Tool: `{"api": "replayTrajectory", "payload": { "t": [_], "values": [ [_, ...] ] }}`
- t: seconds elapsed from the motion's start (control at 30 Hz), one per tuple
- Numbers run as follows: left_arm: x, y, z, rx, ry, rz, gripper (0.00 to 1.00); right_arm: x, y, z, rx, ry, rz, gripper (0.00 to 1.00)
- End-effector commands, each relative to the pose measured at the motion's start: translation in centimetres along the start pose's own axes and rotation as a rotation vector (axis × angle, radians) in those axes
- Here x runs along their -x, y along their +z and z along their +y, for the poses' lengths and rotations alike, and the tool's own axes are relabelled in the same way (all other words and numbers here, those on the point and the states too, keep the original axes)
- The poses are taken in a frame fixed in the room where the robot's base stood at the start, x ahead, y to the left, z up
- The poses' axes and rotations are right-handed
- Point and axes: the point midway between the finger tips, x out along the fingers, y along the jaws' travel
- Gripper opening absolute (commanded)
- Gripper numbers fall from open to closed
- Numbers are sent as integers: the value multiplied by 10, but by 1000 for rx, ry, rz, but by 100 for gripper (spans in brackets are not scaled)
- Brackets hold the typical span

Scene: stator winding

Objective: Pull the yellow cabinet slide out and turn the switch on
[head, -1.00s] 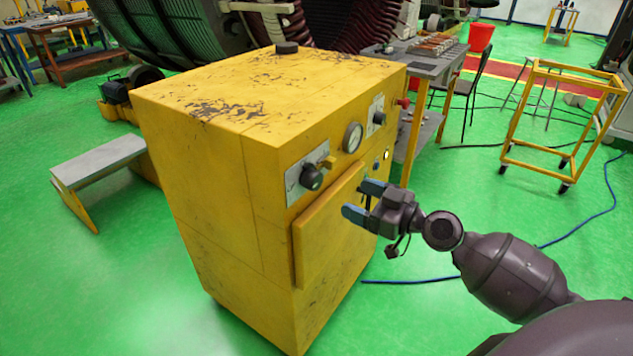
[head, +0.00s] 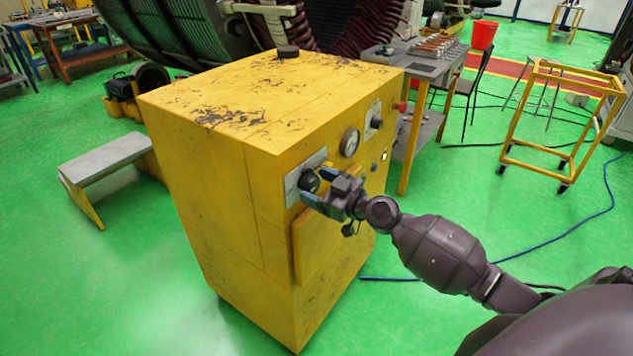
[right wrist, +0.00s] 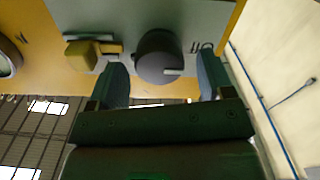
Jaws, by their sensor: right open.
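The yellow cabinet (head: 200,180) stands in the middle of the head view. On the left of its front face is a grey plate (head: 291,193) with a round black switch knob (head: 310,180). My right gripper (head: 317,186) is open at this plate, its fingertips on either side of the knob. In the right wrist view the knob (right wrist: 158,56) lies between the two open fingers (right wrist: 162,78); I cannot tell whether they touch it. The yellow slide (right wrist: 82,55) is a small block on the plate, left of the left finger there; the gripper mostly hides it in the head view. My left gripper is not in view.
A round gauge (head: 350,142), a second plate with a knob (head: 377,120) and a red button (head: 400,107) are further right on the cabinet. A raised yellow door panel (head: 310,250) lies below the gripper.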

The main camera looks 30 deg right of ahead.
Motion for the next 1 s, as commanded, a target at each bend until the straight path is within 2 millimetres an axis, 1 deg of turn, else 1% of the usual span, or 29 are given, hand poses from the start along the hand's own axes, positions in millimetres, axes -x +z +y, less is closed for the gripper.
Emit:
{"api": "replayTrajectory", "payload": {
  "t": [0.03, 0.13, 0.43, 0.47, 0.7, 0.77, 0.8, 1.0],
  "values": [
    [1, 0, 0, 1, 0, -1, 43, -4, -1, 0, -1, 0, 1, 74],
    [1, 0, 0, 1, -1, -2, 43, -9, 0, 0, -1, 0, 0, 74],
    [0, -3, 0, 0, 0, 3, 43, -10, 1, 0, -1, -1, -1, 74],
    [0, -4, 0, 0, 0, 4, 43, -10, 1, 0, -1, -1, -1, 73],
    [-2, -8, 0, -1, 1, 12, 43, -10, 1, 0, -1, -1, -1, 36],
    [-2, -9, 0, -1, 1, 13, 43, -10, 0, 0, -1, -1, -1, 27],
    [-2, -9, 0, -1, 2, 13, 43, -10, 0, 0, -1, -1, -1, 25],
    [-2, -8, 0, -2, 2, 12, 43, -10, 1, 0, -17, -1, -1, 25]
  ]
}}
